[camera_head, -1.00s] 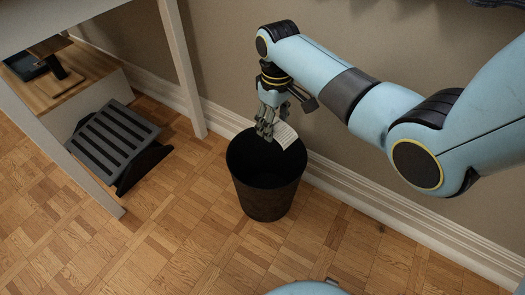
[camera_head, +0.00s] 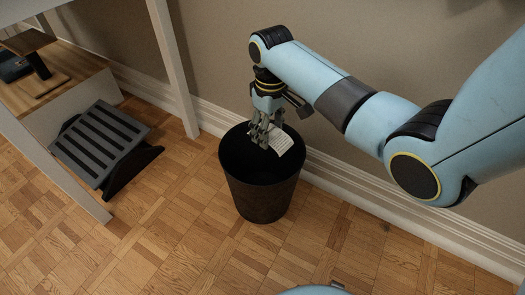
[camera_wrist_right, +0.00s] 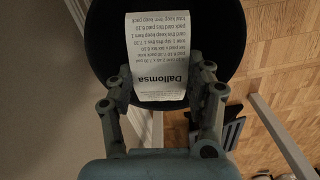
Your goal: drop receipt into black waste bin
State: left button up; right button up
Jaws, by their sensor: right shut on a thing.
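The black waste bin (camera_head: 259,196) stands upright on the wood floor near the wall, its mouth open at the top. My right gripper (camera_head: 262,143) is over the bin's mouth, fingers pointing down, shut on the white receipt (camera_head: 281,144). The receipt sticks out to the right of the fingers in the head view. In the right wrist view the printed receipt (camera_wrist_right: 158,58) shows between the fingers of my right gripper (camera_wrist_right: 162,85), with the dark inside of the bin (camera_wrist_right: 225,45) behind it. My left gripper is not in view.
A desk leg (camera_head: 173,70) and a slatted black footrest (camera_head: 102,145) are left of the bin. A wooden shelf (camera_head: 62,85) with dark items is at the upper left. The wall's white baseboard (camera_head: 350,185) runs behind the bin. Floor in front is clear.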

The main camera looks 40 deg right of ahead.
jog(key=o, duration=0.7)
jog(key=shift+r, duration=0.1)
notch_tip(320, 180, up, 12)
jog(key=shift+f, duration=0.1)
dwell(0.3)
